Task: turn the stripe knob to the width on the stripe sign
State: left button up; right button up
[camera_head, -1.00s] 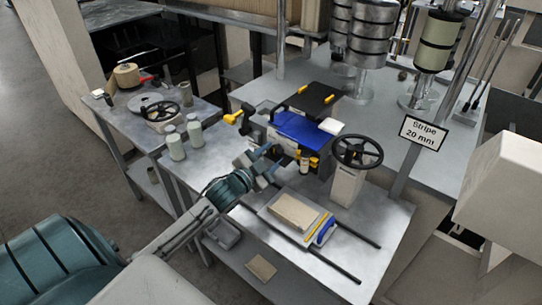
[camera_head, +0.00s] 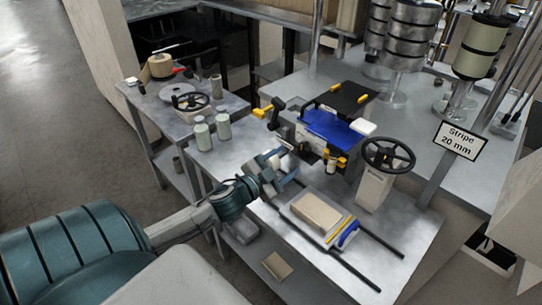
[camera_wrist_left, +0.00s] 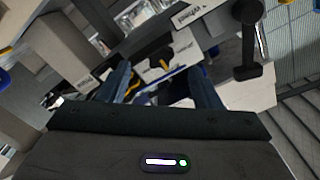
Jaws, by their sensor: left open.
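The stripe sign (camera_head: 458,140) reads "Stripe 20 mm" and stands at the right of the bench. My left gripper (camera_head: 285,168) is open and empty at the front left of the blue-topped machine (camera_head: 326,125). In the left wrist view, my open fingers (camera_wrist_left: 160,84) point at a white plate (camera_wrist_left: 178,68) with a dark knob with a yellow mark (camera_wrist_left: 164,63), apparently the stripe knob. The knob lies ahead of the fingertips, apparently not touched. The plate's scale is too small to read. In the head view my gripper covers that spot. My right gripper is not in view.
A black handwheel (camera_head: 388,154) on a pale post stands right of the machine. A cardboard-coloured pad (camera_head: 316,211) lies in front of it between dark rails (camera_head: 333,262). Two pale bottles (camera_head: 201,133) stand to the left. A black arm-like part (camera_wrist_left: 248,40) shows right of my fingers.

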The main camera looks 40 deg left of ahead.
pick_arm(q)
jog(key=shift+s+a+b, duration=0.2)
jog(key=shift+s+b, duration=0.65)
jog(key=shift+s, duration=1.5)
